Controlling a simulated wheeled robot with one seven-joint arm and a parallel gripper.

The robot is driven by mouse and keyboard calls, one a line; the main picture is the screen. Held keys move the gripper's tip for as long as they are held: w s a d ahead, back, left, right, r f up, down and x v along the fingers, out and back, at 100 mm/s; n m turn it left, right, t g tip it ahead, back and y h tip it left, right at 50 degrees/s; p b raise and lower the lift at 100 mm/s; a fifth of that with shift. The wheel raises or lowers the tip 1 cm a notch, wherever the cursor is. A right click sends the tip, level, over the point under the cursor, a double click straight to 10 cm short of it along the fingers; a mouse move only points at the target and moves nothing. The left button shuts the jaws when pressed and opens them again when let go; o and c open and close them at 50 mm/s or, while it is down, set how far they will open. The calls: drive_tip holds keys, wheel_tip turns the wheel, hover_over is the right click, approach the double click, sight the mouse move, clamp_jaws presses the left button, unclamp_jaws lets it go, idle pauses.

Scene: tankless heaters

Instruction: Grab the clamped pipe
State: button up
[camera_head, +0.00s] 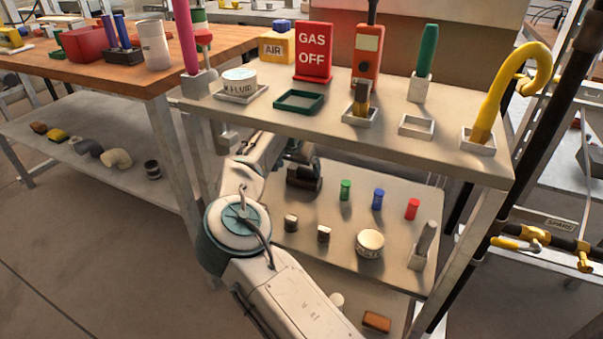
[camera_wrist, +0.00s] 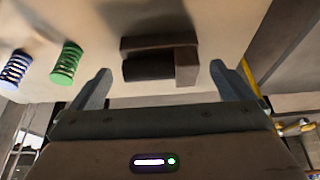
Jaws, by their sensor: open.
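A short dark cylinder (camera_wrist: 150,69) lies in a brown angular holder (camera_wrist: 187,66) in the wrist view; it looks like the clamped pipe. In the head view this dark piece (camera_head: 304,178) sits at the back left of the middle shelf. My gripper (camera_wrist: 161,69) is open, its two fingers spread to the left and right of the piece. The fingertips appear close to it, with nothing held between them. Whether they touch it I cannot tell. In the head view my fingers are hidden beneath the upper shelf.
Green (camera_head: 345,190), blue (camera_head: 378,199) and red (camera_head: 412,209) small cylinders stand on the middle shelf (camera_head: 330,262), with a round tin (camera_head: 369,243) in front. The upper shelf (camera_head: 350,130) hangs over my arm. A wooden table (camera_head: 110,75) stands left.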

sight(304, 168)
drive_tip(key=shift+w+d+r+p, duration=0.15)
drive_tip(key=shift+w+d+p, duration=0.1)
drive_tip(key=shift+w+p, duration=0.25)
drive_tip(key=shift+w+d+r+p, duration=0.1)
drive_tip(key=shift+w+d+p, duration=0.2)
drive_tip(key=shift+w, duration=0.3)
drive_tip(key=x, duration=0.3)
drive_tip(key=shift+f+b, duration=0.25)
drive_tip(key=shift+b, duration=0.1)
drive_tip(key=shift+a, duration=0.1)
drive_tip(key=c, duration=1.4)
drive_tip(key=shift+w+r, duration=0.1)
